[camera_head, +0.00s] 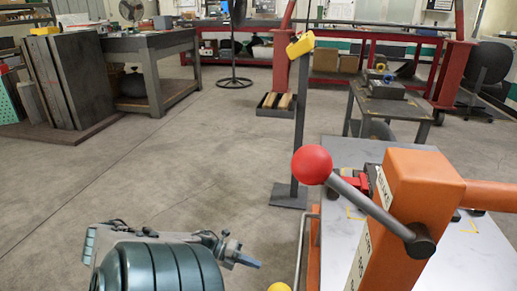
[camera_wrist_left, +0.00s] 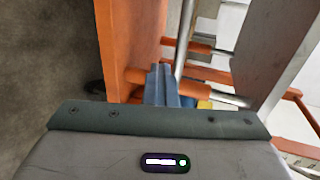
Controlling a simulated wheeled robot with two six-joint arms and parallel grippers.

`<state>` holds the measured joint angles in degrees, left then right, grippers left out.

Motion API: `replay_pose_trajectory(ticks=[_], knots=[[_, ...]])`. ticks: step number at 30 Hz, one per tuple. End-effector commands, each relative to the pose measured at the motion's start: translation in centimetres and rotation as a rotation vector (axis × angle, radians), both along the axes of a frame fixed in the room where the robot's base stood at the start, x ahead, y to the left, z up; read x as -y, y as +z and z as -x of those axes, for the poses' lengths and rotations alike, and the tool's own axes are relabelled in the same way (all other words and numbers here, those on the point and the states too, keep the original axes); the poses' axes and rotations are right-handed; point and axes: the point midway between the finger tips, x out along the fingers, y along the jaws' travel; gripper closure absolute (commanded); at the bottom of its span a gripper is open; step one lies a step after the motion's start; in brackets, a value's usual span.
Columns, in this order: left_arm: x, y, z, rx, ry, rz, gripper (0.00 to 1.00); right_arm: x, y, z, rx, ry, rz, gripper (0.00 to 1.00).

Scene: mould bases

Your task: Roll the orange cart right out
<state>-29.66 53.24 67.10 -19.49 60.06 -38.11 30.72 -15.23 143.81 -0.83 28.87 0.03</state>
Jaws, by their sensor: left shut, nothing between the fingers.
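The orange cart shows at the right of the head view, with a pale top (camera_head: 355,152) and an orange post (camera_head: 415,190) bearing partly readable lettering. A grey lever with a red ball (camera_head: 312,165) is fixed to the post and slopes up to the left. A steel rail (camera_head: 303,245) runs along the cart's left side. My left gripper (camera_head: 250,263) is shut and empty, left of that rail. In the left wrist view its blue fingers (camera_wrist_left: 162,84) overlap orange cart bars (camera_wrist_left: 128,40); I cannot tell whether they touch. My right gripper is out of view.
A yellow ball (camera_head: 279,287) shows at the bottom edge. A dark stand with a yellow top (camera_head: 300,46) rises from the floor behind the cart. A grey workbench (camera_head: 150,45) stands back left. The floor (camera_head: 150,170) at left and centre is clear.

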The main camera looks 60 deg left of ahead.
Motion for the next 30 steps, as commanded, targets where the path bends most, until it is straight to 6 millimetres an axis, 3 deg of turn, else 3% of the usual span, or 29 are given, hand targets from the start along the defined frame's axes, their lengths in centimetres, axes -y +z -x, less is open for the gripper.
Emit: replay_pose_trajectory(ticks=[21,30], knots=[[-3.3,0.0,3.8,-0.001,0.001,-0.001,1.00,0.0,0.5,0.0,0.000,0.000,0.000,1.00],[-3.5,0.0,4.1,0.000,0.000,0.000,1.00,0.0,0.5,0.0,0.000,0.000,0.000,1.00]])
